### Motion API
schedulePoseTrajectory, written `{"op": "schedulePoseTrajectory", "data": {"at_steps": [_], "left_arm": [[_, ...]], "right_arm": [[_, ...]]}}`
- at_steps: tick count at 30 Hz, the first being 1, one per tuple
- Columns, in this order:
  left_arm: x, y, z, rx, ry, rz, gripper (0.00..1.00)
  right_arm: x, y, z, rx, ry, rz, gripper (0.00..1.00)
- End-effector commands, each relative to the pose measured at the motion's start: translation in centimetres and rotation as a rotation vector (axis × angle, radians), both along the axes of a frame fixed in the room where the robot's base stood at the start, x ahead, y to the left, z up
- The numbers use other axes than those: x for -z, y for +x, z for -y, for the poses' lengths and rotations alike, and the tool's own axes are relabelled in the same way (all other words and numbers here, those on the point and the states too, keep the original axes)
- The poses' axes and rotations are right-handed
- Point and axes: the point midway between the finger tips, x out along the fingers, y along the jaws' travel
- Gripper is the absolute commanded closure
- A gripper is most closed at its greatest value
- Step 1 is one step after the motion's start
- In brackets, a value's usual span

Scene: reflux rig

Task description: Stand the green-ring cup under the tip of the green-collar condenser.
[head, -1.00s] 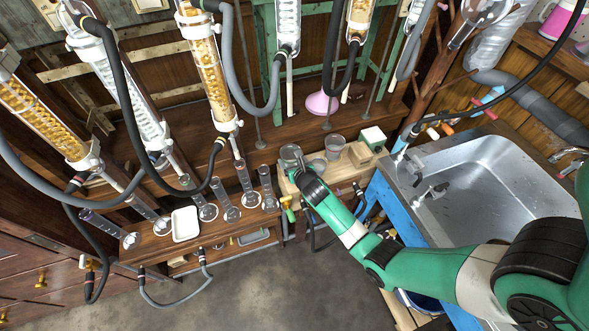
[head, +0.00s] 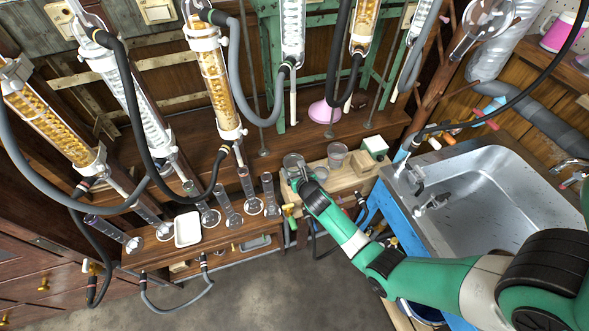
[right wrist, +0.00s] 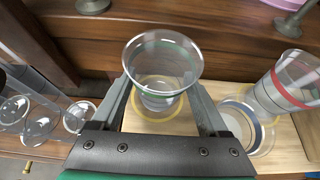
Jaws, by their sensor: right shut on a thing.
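My right gripper (right wrist: 160,92) is shut on the green-ring cup (right wrist: 163,60), a clear, upright, open-topped cup with a green band, held between the two fingers. In the head view the cup (head: 293,160) is small, above the left end of the pale wooden shelf, at the end of my right arm; my right gripper (head: 299,177) is partly hidden there. Several condensers hang along the back; one with clear coils (head: 292,35) is at top centre. My left gripper is not in view.
A yellow ring (right wrist: 158,117) shows below the held cup. A blue-ring cup (right wrist: 262,135) and red-ring cup (right wrist: 290,82) stand to the right. Several glass cylinders (head: 246,184) and a white tray (head: 188,229) occupy the left bench. A sink (head: 490,200) is at right.

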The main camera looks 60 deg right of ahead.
Motion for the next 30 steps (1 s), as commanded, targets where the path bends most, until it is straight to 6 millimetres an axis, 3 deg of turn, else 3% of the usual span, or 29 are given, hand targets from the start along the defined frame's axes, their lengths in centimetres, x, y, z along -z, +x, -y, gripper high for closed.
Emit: {"op": "schedulePoseTrajectory", "data": {"at_steps": [10, 11, 15, 23, 30], "left_arm": [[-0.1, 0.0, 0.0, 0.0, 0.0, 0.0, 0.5], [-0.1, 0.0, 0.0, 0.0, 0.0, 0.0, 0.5], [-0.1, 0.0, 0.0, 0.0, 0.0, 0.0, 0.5], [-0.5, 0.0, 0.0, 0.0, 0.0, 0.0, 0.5], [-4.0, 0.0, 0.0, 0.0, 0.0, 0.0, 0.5]], "right_arm": [[0.3, 0.0, 0.0, 0.0, 0.001, 0.0, 0.42], [0.3, 0.0, 0.0, 0.0, 0.001, 0.0, 0.2], [0.3, 0.0, 0.0, 0.0, 0.001, 0.0, 0.0], [0.0, -0.2, -0.2, -0.001, 0.001, 0.0, 0.0], [-2.5, -2.8, -2.9, -0.003, 0.002, -0.003, 0.0]]}}
